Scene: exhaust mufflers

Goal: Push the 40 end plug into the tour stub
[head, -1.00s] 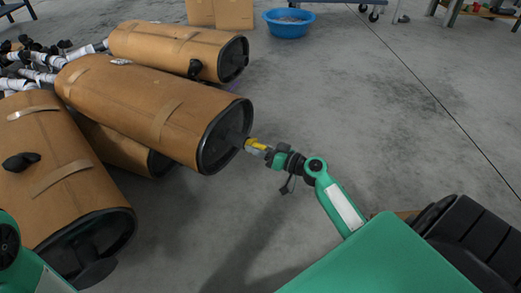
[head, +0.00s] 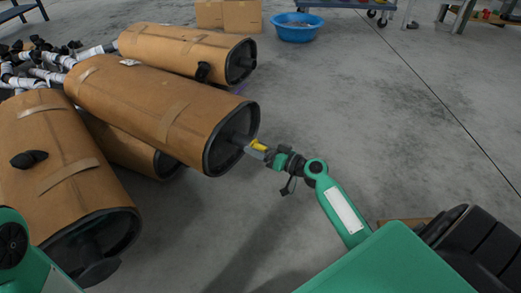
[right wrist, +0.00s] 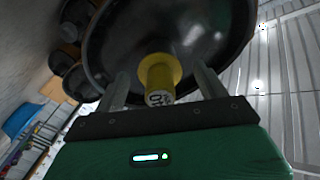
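The yellow 40 end plug (right wrist: 160,80) shows in the right wrist view, its printed end facing the camera and its wider flange toward the dark muffler end. It also shows in the head view (head: 260,146). The tour stub (head: 240,139) is at the end of the middle brown muffler (head: 150,100). How deep the plug sits in it is hidden behind the flange. My right gripper (right wrist: 163,82) is open, with a grey finger on either side of the plug and gaps between. My left gripper is out of the picture; only part of its arm shows at lower left.
Other brown mufflers lie at the front left (head: 55,165) and behind (head: 180,48). Black and white pipes cluster at far left. A blue basin (head: 297,28) and cardboard boxes (head: 240,16) stand at the back.

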